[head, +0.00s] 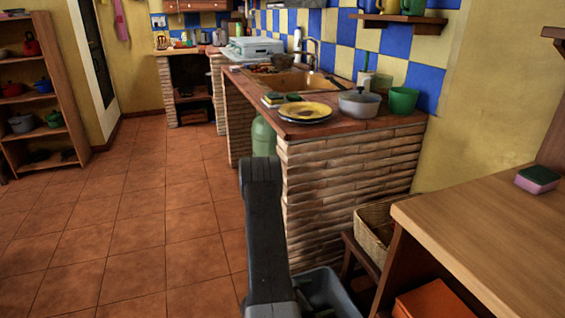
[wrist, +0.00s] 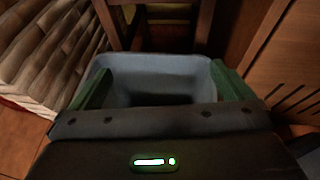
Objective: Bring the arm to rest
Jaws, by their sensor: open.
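My gripper (wrist: 160,72) shows in the wrist view with its two green fingers spread wide apart and nothing between them. It points down over a grey-blue bin (wrist: 150,62), whose inside looks dark and whose near part is hidden by my gripper. I cannot tell whether the fingers touch the bin's rim. In the head view my dark arm (head: 264,235) reaches down in front of the brick counter, and the bin (head: 326,287) shows beside its lower end. My gripper's fingers are out of sight there.
A brick counter (head: 340,185) with plates, a pot and a green cup stands close behind my arm. A wooden table (head: 490,225) with a pink-and-green sponge (head: 537,179) is at right. A wicker basket (head: 375,232) sits between them. The tiled floor (head: 130,220) at left is clear.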

